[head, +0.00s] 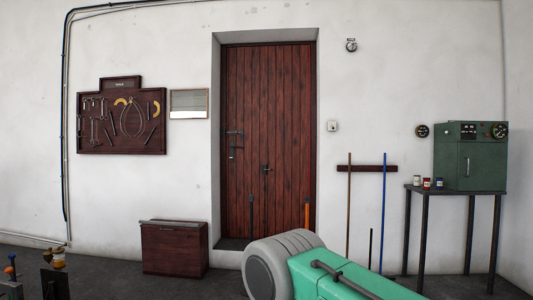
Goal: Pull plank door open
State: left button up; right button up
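The plank door (272,135) is dark red-brown with vertical boards. It stands shut in a deep white recess in the far wall, ahead of me. A dark handle (233,150) and latch sit at its left edge, about mid-height. Another small dark fitting (266,169) shows near the middle of the door. Neither of my grippers shows in the head view.
A dark red chest (175,248) stands left of the doorway. A table (457,190) bears a green cabinet (470,157) at right. Dark floor between chest and machine looks open.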

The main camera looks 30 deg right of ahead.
aim_at(269, 88)
jog(key=i+l+z, duration=0.8)
jog(key=i, duration=0.75)
jog(key=i+j+z, duration=0.25)
jog(key=i, duration=0.8)
jog(key=i+l, duration=0.1)
jog(key=i, duration=1.95)
